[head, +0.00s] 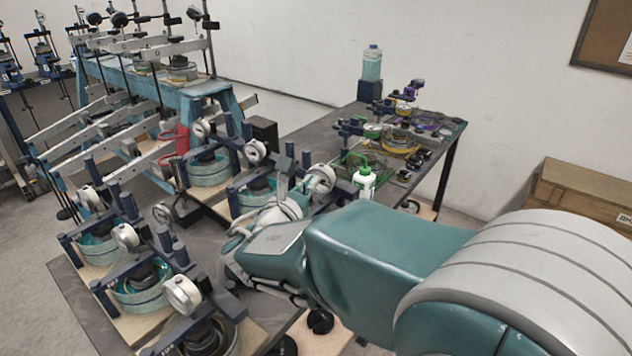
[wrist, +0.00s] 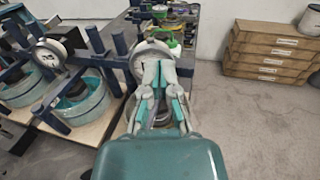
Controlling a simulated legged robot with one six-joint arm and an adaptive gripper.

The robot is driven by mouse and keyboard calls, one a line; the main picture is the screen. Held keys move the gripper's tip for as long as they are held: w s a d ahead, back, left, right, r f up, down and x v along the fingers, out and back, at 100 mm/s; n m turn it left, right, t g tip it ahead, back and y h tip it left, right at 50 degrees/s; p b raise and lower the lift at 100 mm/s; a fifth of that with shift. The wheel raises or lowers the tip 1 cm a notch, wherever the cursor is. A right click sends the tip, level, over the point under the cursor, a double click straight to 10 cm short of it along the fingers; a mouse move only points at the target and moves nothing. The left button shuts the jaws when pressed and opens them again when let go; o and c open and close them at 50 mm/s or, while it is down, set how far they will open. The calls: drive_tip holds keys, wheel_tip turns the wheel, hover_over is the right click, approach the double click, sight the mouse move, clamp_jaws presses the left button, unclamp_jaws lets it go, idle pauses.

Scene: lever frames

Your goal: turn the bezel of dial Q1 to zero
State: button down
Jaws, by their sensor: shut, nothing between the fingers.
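A white-rimmed dial (wrist: 143,50) stands directly beyond my gripper (wrist: 163,66) in the wrist view. The fingers are shut and empty, and they cover the right and lower part of the dial's face. I cannot tell whether the fingertips touch its bezel. In the head view this appears to be the dial (head: 322,177) just above my arm, with my gripper (head: 298,193) close beside it and partly hidden. No Q1 label can be read, so I cannot tell whether this is Q1. The pointer and zero mark are too small to read.
Another dial (wrist: 51,53) stands to the left on a similar blue frame with a teal ring (wrist: 75,105). Several more framed dials crowd the bench (head: 70,290). A green-capped bottle (head: 364,181) stands beyond my arm. Stacked brown boxes (wrist: 268,50) are at the right wall.

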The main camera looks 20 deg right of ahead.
sight(325, 169)
drive_tip(key=w+d, duration=0.1)
drive_tip(key=w, duration=0.6)
drive_tip(key=shift+d+f, duration=0.2)
drive_tip(key=shift+s+f, duration=0.1)
drive_tip(key=shift+f, duration=0.1)
idle(0.7)
drive_tip(key=shift+s+d+r, duration=0.25)
drive_tip(key=shift+s+d, duration=0.35)
drive_tip(key=shift+d, duration=0.2)
drive_tip(key=shift+s+d+f, duration=0.25)
drive_tip(key=shift+s+d, duration=0.3)
drive_tip(key=shift+d, duration=0.05)
idle(0.6)
drive_tip(key=shift+r, duration=0.1)
drive_tip(key=shift+s+d+r, duration=0.1)
drive_tip(key=shift+d+r, duration=0.05)
drive_tip(key=shift+r, duration=0.15)
drive_tip(key=v, duration=0.6)
